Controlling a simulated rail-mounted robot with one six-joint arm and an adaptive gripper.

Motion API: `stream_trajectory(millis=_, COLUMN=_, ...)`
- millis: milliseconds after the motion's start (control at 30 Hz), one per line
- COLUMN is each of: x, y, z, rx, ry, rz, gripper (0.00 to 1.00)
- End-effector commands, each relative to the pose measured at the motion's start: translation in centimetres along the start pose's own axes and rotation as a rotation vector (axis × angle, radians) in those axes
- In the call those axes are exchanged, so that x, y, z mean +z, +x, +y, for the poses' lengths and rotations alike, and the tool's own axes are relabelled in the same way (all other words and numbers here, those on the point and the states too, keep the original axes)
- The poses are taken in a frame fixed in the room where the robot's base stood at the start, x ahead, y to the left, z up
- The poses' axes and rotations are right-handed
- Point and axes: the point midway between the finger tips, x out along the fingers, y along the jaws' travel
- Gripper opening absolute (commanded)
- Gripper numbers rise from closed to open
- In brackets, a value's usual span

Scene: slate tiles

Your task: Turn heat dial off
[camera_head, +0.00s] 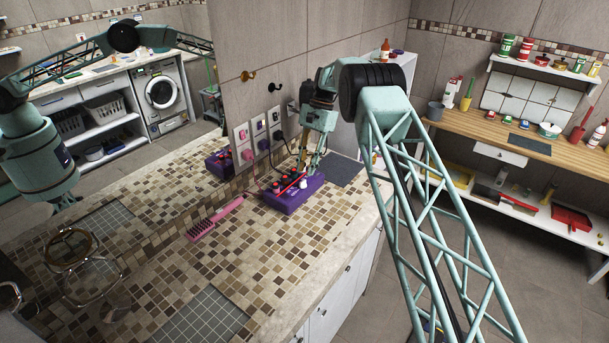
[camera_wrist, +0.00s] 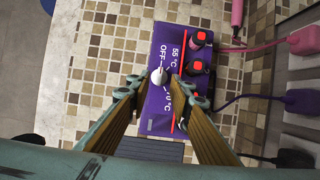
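A purple heater box (camera_head: 291,198) sits on the tiled counter against the wall. Its white dial (camera_wrist: 158,76) shows in the wrist view, beside the printed labels OFF, 55 °C and 70 °C. I cannot tell which label the dial points to. In the head view the dial (camera_head: 303,184) is small, below my gripper. My gripper (camera_head: 308,168) points down over the box. In the wrist view my gripper (camera_wrist: 157,90) has its two fingers apart, with the dial between and slightly beyond the tips. I cannot tell whether either finger touches it.
Black-and-red capped items (camera_wrist: 196,67) stand on the box, right of the dial. Cords run to wall plugs (camera_wrist: 300,101). A pink hairbrush (camera_head: 215,217) lies left of the box; a dark mat (camera_head: 342,169) lies to its right. The front counter is mostly clear.

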Motion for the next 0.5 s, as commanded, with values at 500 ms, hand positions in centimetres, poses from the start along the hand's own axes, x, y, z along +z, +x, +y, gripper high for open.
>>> stream_trajectory(millis=500, x=0.0, y=-6.1, z=0.0, rx=0.001, ry=-0.001, rz=0.000, gripper=0.20)
